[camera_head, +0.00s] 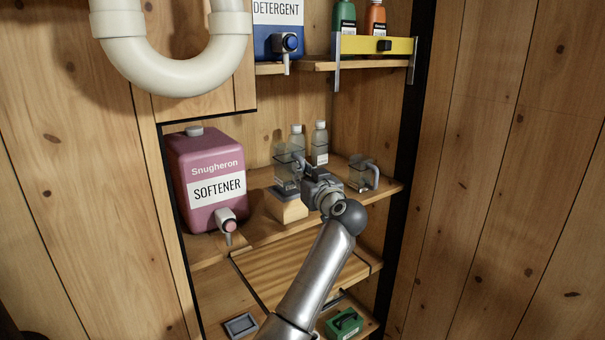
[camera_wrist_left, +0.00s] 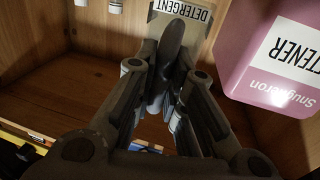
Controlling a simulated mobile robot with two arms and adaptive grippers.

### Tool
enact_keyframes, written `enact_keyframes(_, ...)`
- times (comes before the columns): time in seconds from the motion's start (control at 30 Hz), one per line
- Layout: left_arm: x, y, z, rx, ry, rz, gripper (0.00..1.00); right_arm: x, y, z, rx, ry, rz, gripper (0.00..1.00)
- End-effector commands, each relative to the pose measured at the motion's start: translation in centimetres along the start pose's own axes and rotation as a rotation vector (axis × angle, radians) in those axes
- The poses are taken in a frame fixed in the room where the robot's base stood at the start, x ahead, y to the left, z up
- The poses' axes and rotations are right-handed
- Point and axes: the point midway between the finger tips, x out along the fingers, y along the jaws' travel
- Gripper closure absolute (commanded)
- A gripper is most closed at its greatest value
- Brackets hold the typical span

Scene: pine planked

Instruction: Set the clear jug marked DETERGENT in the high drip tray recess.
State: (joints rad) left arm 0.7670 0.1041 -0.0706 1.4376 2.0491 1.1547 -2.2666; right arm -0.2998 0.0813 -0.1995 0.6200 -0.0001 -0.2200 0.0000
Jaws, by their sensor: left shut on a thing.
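My left gripper (camera_head: 308,172) is shut on the handle of a clear jug (camera_head: 287,154) on the middle shelf. In the left wrist view my fingers (camera_wrist_left: 166,80) close on a dark handle below a DETERGENT label (camera_wrist_left: 183,13). The high drip tray (camera_head: 288,187) sits on a pale wooden block (camera_head: 287,209), just left of my gripper. The jug is over this tray; whether it touches the recess or hovers cannot be told, as my gripper partly covers it. My right gripper is not in view.
A pink SOFTENER container (camera_head: 208,170) with a tap stands left of the block. A second clear jug (camera_head: 360,174) stands to the right, with small bottles (camera_head: 320,144) behind. A white pipe (camera_head: 180,75) hangs upper left. A low tray (camera_head: 241,325) and green box (camera_head: 343,324) lie below.

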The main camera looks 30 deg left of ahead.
Motion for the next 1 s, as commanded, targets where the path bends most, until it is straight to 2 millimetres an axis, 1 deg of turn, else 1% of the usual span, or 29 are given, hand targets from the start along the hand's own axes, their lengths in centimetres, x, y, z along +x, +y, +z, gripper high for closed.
enact_keyframes(1.0,0.0,0.0,2.0,0.000,0.001,0.001,1.00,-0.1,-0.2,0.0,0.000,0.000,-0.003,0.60)
